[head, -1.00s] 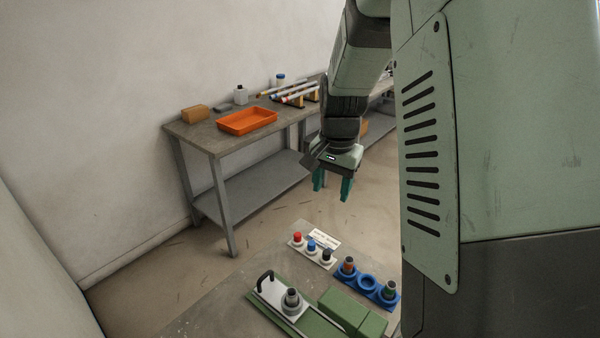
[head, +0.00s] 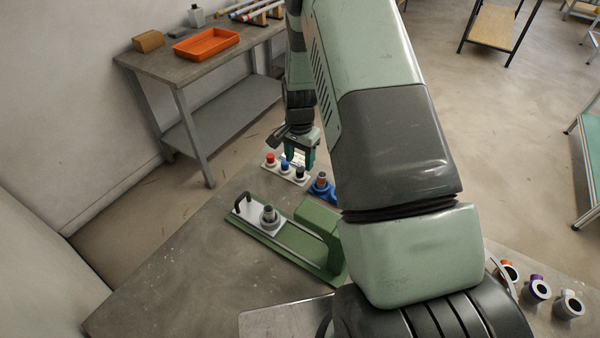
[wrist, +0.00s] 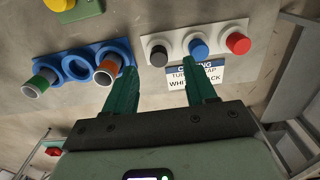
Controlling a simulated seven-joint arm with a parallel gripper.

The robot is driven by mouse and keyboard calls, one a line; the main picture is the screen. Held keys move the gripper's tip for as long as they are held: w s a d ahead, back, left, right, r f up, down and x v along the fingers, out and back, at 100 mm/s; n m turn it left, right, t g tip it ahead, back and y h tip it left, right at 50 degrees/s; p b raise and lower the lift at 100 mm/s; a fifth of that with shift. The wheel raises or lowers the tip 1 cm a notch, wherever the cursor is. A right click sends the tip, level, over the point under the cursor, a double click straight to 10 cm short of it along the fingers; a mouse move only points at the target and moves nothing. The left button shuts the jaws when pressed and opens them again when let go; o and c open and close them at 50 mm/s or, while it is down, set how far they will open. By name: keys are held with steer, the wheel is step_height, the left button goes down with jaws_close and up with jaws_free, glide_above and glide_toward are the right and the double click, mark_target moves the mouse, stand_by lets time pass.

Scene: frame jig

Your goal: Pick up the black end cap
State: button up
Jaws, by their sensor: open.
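The black end cap (head: 300,171) stands in a row with a blue cap (head: 285,164) and a red cap (head: 270,157) on a white rack (head: 292,179). In the wrist view the black cap (wrist: 158,56) is at the left end of the row, ahead of the gap between my fingers. My gripper (wrist: 158,72) is open and empty, with one green finger on each side of that line. In the head view my gripper (head: 302,160) hangs over the black cap's end of the rack. I cannot tell the exact height left between fingertips and cap.
A blue rack (wrist: 76,66) with an orange-ringed tube (wrist: 107,70) and a green-ringed tube (wrist: 40,82) stands close beside my left finger in the wrist view. A label card (wrist: 196,77) lies beside the white rack. A green fixture (head: 318,215) is nearer the camera.

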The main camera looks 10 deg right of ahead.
mark_target(300, 170)
step_height(300, 170, down, 4)
steer(key=shift+f, duration=0.15)
jaws_close()
stand_by(0.3)
